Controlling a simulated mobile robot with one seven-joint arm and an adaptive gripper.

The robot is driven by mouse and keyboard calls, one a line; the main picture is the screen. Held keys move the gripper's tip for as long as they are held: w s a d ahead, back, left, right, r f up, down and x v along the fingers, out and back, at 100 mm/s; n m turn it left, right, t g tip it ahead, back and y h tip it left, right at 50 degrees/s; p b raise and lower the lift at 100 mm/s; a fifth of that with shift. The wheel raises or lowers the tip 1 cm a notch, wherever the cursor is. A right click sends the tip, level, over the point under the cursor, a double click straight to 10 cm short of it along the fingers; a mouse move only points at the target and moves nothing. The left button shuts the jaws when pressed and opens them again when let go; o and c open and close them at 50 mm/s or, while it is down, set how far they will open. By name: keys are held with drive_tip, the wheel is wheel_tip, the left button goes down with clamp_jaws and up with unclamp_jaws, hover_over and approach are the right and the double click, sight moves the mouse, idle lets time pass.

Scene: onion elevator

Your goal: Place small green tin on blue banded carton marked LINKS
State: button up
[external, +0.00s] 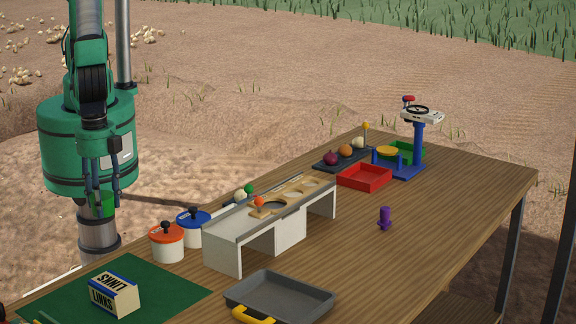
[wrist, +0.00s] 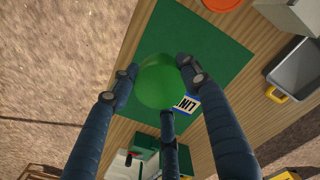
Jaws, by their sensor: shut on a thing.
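The small green tin (wrist: 160,82) is between the fingers of my gripper (wrist: 163,85), which is shut on it, in the wrist view. In the external view the tin (external: 104,204) shows low between the fingers of my gripper (external: 102,190), in the air beyond the table's left side. The blue banded carton marked LINKS (external: 114,292) lies on the green mat (external: 165,282) at the table's near left. In the wrist view the carton (wrist: 187,104) is partly hidden behind the tin and a finger. The tin is apart from the carton.
White pots with an orange lid (external: 166,232) and a blue lid (external: 193,216) stand just behind the mat. A raised grey-white stand (external: 222,250) and a grey tray (external: 278,295) are to the right. The mat around the carton is mostly bare.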

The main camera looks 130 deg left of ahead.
drive_tip(key=shift+s+d+f, duration=0.1)
drive_tip(key=shift+s+f, duration=0.25)
drive_tip(key=shift+f, duration=0.55)
drive_tip(key=shift+s+d+f, duration=0.1)
drive_tip(key=shift+s+f, duration=0.2)
drive_tip(key=shift+f, duration=1.35)
drive_tip(key=shift+w, duration=0.1)
hover_over(111, 282)
drive_tip(key=shift+w+f, duration=0.15)
drive_tip(key=shift+f, duration=0.6)
drive_tip(key=shift+f, duration=0.1)
drive_tip(key=shift+f, duration=1.6)
drive_tip(key=shift+f, duration=0.2)
